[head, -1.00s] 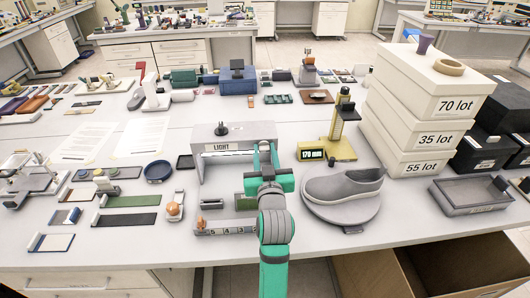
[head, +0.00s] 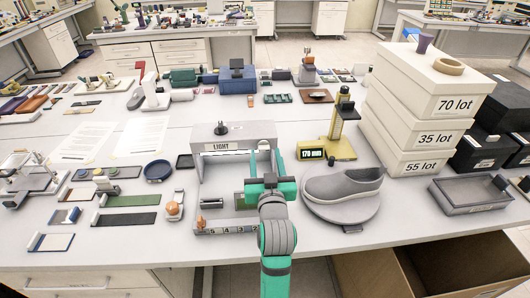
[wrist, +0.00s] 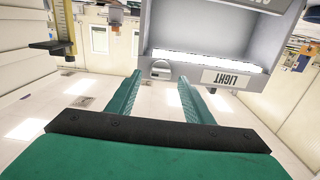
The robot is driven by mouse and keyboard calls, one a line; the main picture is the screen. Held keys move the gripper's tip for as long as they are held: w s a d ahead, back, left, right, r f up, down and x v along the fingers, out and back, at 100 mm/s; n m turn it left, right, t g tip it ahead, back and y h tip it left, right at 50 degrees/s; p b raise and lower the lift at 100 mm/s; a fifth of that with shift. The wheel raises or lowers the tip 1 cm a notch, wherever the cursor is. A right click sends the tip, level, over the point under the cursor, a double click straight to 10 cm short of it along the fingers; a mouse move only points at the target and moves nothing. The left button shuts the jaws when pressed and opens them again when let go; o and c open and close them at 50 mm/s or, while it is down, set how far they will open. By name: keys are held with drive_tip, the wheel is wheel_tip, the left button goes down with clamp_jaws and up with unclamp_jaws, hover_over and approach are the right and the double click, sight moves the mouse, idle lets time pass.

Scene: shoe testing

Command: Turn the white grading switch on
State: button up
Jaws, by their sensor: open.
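The grey light box (head: 235,133) stands on the table in front of me, with a "LIGHT" label on its front edge. In the wrist view, a small pale switch (wrist: 160,70) sits on the box's front face (wrist: 200,60) beside the label. It lies between my fingertips in that view; I cannot tell whether they touch it. A bright white strip shows inside the box. My teal gripper (head: 266,162) is open and empty at the box's front right. The fingers partly hide the front edge in the head view. The switch's on or off position is unclear.
A grey shoe (head: 342,186) on a round plate and a yellow gauge (head: 341,147) stand to the right. A numbered strip (head: 225,228) lies below the box. Stacked lot boxes (head: 420,100) rise farther right. Small trays and papers lie at left.

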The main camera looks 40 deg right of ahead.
drive_tip(key=v, duration=0.8)
drive_tip(key=shift+d, duration=0.1)
